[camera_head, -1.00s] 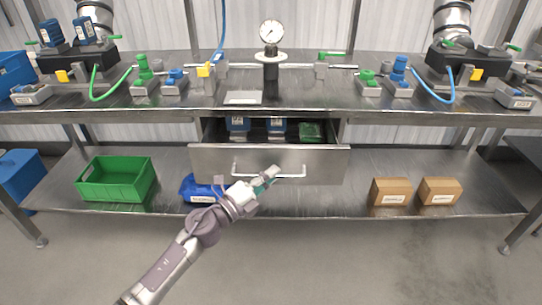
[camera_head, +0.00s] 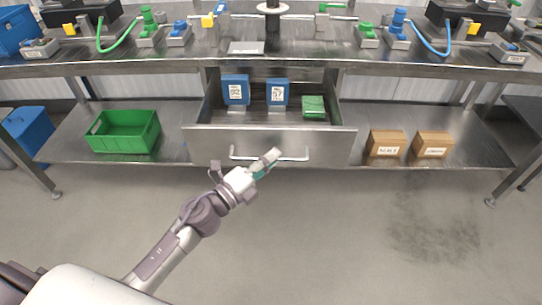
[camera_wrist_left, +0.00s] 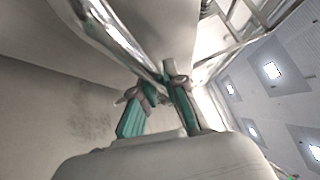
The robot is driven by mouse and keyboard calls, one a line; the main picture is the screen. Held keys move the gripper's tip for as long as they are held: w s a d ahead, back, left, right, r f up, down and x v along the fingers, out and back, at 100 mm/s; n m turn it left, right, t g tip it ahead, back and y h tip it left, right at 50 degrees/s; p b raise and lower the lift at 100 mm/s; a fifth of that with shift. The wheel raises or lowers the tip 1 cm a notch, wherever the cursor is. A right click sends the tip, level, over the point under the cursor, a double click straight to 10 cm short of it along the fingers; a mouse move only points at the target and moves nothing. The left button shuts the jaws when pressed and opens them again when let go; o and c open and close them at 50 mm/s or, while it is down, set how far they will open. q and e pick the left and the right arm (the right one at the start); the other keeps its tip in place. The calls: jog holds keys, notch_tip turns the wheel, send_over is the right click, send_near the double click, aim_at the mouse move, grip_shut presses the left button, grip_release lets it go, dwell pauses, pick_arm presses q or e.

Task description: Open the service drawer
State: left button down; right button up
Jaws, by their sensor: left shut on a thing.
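The service drawer (camera_head: 325,148) hangs under the workbench and stands well out, its inside open to view. Inside it are two blue numbered items, one at the left (camera_head: 236,90) and one in the middle (camera_head: 277,92), and a green packet (camera_head: 313,106) at the right. The drawer's bar handle (camera_head: 295,158) runs across its front. My left gripper (camera_head: 266,163) is at the handle's middle, shut on it. In the left wrist view, the teal fingers (camera_wrist_left: 160,108) close around the shiny handle bar (camera_wrist_left: 120,42). My right gripper is not in view.
A green crate (camera_head: 124,146) stands on the lower shelf at the left, and two cardboard boxes (camera_head: 386,144) (camera_head: 432,145) at the right. A blue bin (camera_head: 27,130) is at the far left. The floor before the drawer is clear.

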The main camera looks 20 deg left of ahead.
pick_arm(q)
jog(key=c, duration=1.2)
grip_release()
jog(key=v, duration=1.2)
